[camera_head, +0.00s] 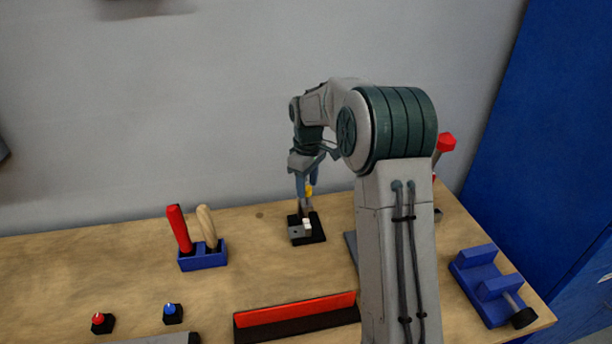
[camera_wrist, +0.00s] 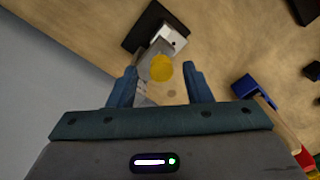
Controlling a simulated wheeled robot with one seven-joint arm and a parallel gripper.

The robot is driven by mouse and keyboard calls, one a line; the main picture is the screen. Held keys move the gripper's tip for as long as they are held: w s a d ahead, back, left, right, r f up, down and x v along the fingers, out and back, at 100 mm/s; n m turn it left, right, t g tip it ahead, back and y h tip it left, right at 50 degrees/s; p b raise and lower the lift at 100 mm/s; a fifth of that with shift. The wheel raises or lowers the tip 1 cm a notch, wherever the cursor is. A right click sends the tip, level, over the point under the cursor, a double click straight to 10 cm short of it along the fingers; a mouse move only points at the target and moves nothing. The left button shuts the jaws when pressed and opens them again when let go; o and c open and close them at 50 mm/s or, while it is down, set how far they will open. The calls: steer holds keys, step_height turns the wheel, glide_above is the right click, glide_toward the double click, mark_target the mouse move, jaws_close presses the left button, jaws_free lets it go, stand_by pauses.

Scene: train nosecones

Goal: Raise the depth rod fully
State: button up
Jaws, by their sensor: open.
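A small gauge-like device with a black base (camera_head: 318,238) stands on the bench, with a grey metal post and a small white block (camera_head: 307,224) on it. A yellow knob (camera_head: 309,191) sits at the top of the post; I take it as the top of the depth rod. In the wrist view the yellow knob (camera_wrist: 161,68) appears between the two blue fingers of my gripper (camera_wrist: 159,73), with gaps on both sides. My gripper (camera_head: 306,184) is open, pointing down over the device. The rod below the knob is mostly hidden.
A blue holder (camera_head: 203,259) with red-handled and wooden-handled tools stands left of the device. Red (camera_head: 102,322) and blue (camera_head: 173,313) buttons, a red bar (camera_head: 296,310) and a blue vise (camera_head: 487,278) are nearer. A wall (camera_head: 150,120) rises behind the bench.

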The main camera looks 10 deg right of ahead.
step_height(320, 180, up, 14)
steer(key=b, duration=0.1)
stand_by(0.5)
steer(key=s+r+m+t, duration=0.15)
steer(key=s+m, duration=0.25)
steer(key=s, duration=1.2)
steer(key=s+f+m+t, duration=0.1)
steer(key=s+f, duration=0.3)
steer(key=s, duration=0.4)
steer(key=s+f+m+t, duration=0.1)
steer(key=s+f+m, duration=0.3)
steer(key=s, duration=0.4)
steer(key=shift+s+a+f, duration=0.15)
steer(key=shift+s, duration=0.15)
